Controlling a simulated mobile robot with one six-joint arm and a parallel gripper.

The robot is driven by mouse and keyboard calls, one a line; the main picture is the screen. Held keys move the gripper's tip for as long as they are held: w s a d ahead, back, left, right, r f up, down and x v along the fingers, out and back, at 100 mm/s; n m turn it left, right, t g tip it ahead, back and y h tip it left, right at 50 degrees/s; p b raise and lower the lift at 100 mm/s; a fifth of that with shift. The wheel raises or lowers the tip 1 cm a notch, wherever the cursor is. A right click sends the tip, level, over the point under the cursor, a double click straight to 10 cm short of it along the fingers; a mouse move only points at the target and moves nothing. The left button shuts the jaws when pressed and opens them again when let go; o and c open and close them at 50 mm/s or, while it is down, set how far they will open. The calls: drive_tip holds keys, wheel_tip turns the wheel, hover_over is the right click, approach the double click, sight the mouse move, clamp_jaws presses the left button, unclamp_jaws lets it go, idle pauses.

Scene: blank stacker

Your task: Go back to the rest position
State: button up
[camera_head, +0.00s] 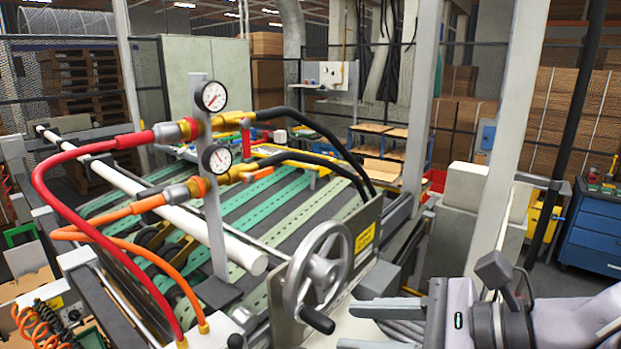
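My gripper (365,326) is at the lower right, with its fingers pointing left. The two grey fingers are apart and nothing shows between them, so it is open and empty. The lower finger is partly cut off by the bottom edge. My arm reaches in from the right edge behind it. A grey handwheel (317,270) with a black handle is just left of and above the fingertips, on a metal panel with a yellow label. I see no contact between the gripper and the wheel, though the depth gap is hard to tell.
Two pressure gauges (213,96) stand on a grey post with red and orange valves and hoses. Behind is a conveyor bed with green belts (270,207). A grey upright post (507,140) rises behind my arm. A blue drawer cabinet (596,233) stands at far right.

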drive_tip(key=s+d+f+n+h+b, duration=0.1)
drive_tip(key=s+f+n+h+b, duration=0.1)
drive_tip(key=f+n+b, duration=0.3)
drive_tip(key=s+d+f+n+h+b, duration=0.1)
drive_tip(key=s+f+n+h+b, duration=0.2)
drive_tip(key=f+b, duration=0.8)
drive_tip(key=s+d+f+n+h+b, duration=0.2)
drive_tip(key=f+n+b, duration=0.6)
drive_tip(key=f, duration=1.3)
drive_tip(key=s+h, duration=0.1)
drive_tip(key=h, duration=0.1)
drive_tip(key=shift+s+f+g+h, duration=0.15)
drive_tip(key=shift+f+g+h, duration=0.15)
drive_tip(key=shift+h, duration=0.1)
